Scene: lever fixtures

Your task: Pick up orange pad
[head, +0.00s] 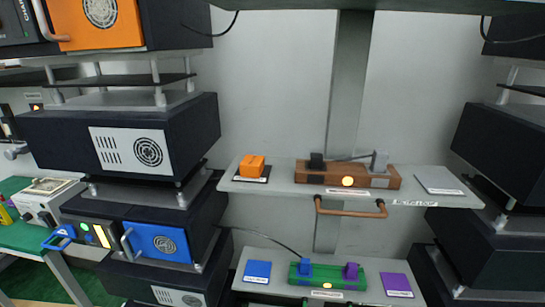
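An orange block-like piece (252,165) sits on a thin dark plate (267,175) at the left end of the upper shelf (300,187). No other loose orange pad shows; I cannot tell whether the block and plate are one piece. To its right stands a brown lever fixture (312,175) with a lit yellow lamp (348,181), a black block (316,160) and a grey block (379,161). A flat grey pad (438,180) lies at the right end of that shelf. Neither of my grippers is in view.
A copper-coloured bar handle (350,212) hangs below the upper shelf. The lower shelf (300,300) holds a blue pad (257,270), a green fixture (328,278) and a purple pad (396,284). Dark equipment racks flank the shelves at left (120,135) and right (500,150).

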